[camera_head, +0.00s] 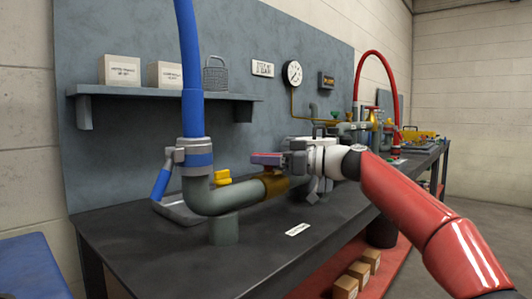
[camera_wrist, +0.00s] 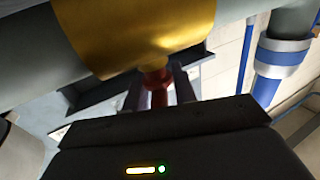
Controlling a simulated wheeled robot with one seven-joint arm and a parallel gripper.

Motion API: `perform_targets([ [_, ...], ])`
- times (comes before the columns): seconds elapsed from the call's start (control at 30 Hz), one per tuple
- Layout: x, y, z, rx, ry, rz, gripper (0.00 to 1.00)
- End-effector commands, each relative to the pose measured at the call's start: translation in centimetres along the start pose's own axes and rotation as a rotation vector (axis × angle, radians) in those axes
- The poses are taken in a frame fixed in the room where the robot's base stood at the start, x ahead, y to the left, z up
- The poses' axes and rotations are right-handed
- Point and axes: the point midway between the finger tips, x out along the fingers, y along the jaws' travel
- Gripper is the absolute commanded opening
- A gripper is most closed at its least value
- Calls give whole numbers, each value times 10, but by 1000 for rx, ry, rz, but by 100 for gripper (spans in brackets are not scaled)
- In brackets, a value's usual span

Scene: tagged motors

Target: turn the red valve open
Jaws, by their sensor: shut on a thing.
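The red valve handle (camera_head: 266,159) sticks out above the brass valve body (camera_head: 273,184) on the grey pipe in the head view. My gripper (camera_head: 288,161) reaches it from the right and is shut on the handle. In the wrist view the brass body (camera_wrist: 150,35) fills the upper middle. The red valve stem (camera_wrist: 157,85) shows below it, between my two fingers (camera_wrist: 165,90). The far part of the handle is hidden behind my gripper's dark housing in the wrist view.
A blue hose (camera_head: 190,60) rises from the pipe elbow at left. A yellow lever (camera_head: 222,178) stands beside the pipe. A gauge (camera_head: 292,73) hangs on the grey back panel. The bench front (camera_head: 240,260) is mostly clear around a small white label (camera_head: 298,229).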

Motion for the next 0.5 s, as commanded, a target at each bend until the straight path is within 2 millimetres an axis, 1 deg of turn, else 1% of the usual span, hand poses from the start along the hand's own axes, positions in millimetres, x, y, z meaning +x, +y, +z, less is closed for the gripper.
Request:
perform_targets([
  [0.03,0,2,-7,4,4,-46,4],
  [0.2,0,0,-10,5,4,-208,4],
  [0.37,1,-1,-12,5,4,-358,4],
  [0.5,0,-2,-8,2,4,-469,4],
])
